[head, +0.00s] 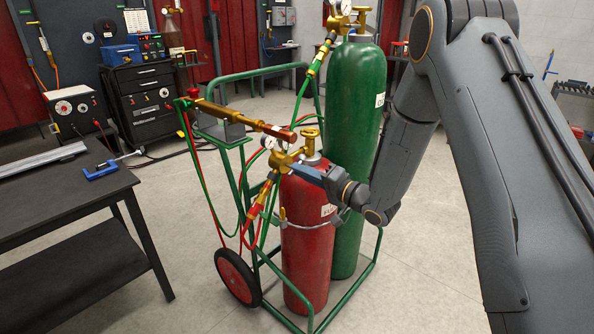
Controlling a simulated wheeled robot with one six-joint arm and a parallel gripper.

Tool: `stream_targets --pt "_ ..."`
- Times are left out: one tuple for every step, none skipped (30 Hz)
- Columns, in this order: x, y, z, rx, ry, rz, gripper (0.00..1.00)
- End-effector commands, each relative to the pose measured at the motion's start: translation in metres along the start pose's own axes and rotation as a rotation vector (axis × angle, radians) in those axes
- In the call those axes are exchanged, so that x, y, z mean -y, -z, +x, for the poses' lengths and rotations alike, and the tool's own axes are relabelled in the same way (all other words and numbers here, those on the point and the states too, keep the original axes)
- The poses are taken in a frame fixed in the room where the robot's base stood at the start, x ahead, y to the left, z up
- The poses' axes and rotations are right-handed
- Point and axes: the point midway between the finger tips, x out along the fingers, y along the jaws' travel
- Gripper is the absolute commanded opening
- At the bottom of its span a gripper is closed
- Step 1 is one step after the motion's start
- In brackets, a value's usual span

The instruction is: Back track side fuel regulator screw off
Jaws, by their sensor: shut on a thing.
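The red fuel cylinder (307,240) stands upright in a green cart. A brass fuel regulator (281,163) with a small round gauge (268,143) sits at its top, below the brass cylinder valve (310,136). My gripper (299,168) reaches in from the right in front of the cylinder's neck, at the regulator's right side. It is shut on the regulator's adjusting screw, which the fingers largely hide. The screw's turn position cannot be made out. A red hose fitting (255,212) hangs below the regulator.
A taller green cylinder (354,150) stands close behind, with its own brass regulator (343,17). A brass torch (240,115) lies across the cart (240,175) just above the fuel regulator. A dark workbench (60,205) stands at left.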

Motion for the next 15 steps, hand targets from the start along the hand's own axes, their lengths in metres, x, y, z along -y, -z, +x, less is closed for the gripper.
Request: stream_targets --pt "-0.0013 -0.0003 -0.0008 0.000 -0.002 -0.025 0.00" --pt "-0.0014 -0.0003 -0.0008 0.000 -0.002 -0.051 0.00" --pt "-0.0015 -0.0003 -0.0007 0.000 -0.002 -0.094 0.00" --pt "-0.0016 -0.0003 -0.0007 0.000 -0.002 -0.128 0.00" --pt "-0.0016 -0.0002 -0.0007 0.000 -0.002 -0.161 0.00" --pt "-0.0015 -0.0002 -0.0007 0.000 -0.002 -0.201 0.00" --pt "-0.0015 -0.0002 -0.0007 0.000 -0.002 -0.228 0.00" --pt "-0.0014 -0.0002 -0.0007 0.000 -0.002 -0.252 0.00" --pt "-0.0014 -0.0002 -0.0008 0.000 -0.002 -0.276 0.00" --pt "-0.0013 -0.0002 -0.0008 0.000 -0.002 -0.288 0.00" --pt "-0.0012 -0.0002 -0.0008 0.000 -0.002 -0.296 0.00" --pt "-0.0011 -0.0003 -0.0009 0.000 -0.002 -0.302 0.00" --pt "-0.0010 -0.0003 -0.0009 0.000 -0.002 -0.303 0.00" --pt "-0.0010 -0.0002 -0.0009 0.000 -0.003 -0.303 0.00" --pt "-0.0010 -0.0002 -0.0009 0.000 -0.003 -0.302 0.00"
